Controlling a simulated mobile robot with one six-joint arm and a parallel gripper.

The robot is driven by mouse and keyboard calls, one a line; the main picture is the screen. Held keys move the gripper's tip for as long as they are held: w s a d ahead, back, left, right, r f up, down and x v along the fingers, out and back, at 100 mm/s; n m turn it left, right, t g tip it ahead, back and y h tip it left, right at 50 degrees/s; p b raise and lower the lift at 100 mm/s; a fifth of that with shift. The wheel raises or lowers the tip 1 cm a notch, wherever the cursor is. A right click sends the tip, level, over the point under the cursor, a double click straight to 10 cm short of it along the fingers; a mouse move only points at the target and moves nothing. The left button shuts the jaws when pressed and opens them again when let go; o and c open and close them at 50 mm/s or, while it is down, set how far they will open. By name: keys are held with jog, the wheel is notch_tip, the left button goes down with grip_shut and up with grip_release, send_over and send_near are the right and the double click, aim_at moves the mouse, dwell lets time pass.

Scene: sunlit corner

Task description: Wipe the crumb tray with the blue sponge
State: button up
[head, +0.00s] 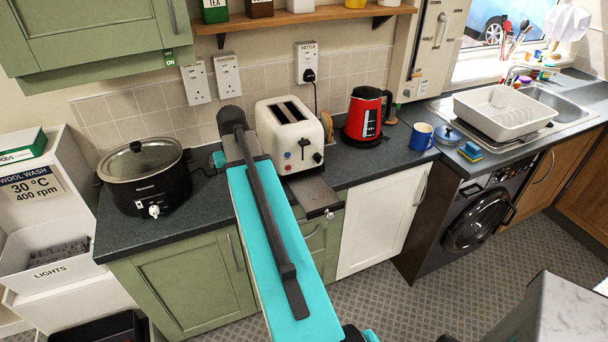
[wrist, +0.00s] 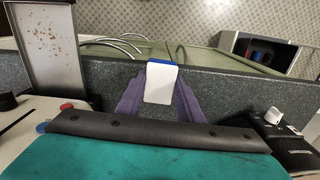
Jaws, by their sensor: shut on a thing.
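The crumb tray (head: 314,194) is a dark metal tray sticking out from the front of the white toaster (head: 290,140), over the counter's front edge. In the wrist view brown crumbs lie on the tray (wrist: 62,40). My gripper (wrist: 160,90) has purple fingers shut on a block with a white face and a blue edge, apparently the blue sponge (wrist: 160,84). It is over the counter between the toaster and the slow cooker, beside the tray and apart from it. In the head view my arm hides the fingers and the held block.
A black slow cooker (head: 143,175) stands left of the toaster. A red kettle (head: 366,117), a blue mug (head: 420,137) and a yellow-and-blue sponge (head: 470,151) stand to the right. A white dish rack (head: 505,108) is by the sink.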

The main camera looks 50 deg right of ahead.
jog(key=s+d+r+m+p, duration=0.2)
jog(key=s+d+m+p, duration=0.2)
jog(key=s+d, duration=0.8)
jog(key=s+m, duration=0.2)
jog(key=shift+d+r+m, duration=0.2)
jog(key=shift+r+m, duration=0.1)
jog(key=shift+m, duration=0.1)
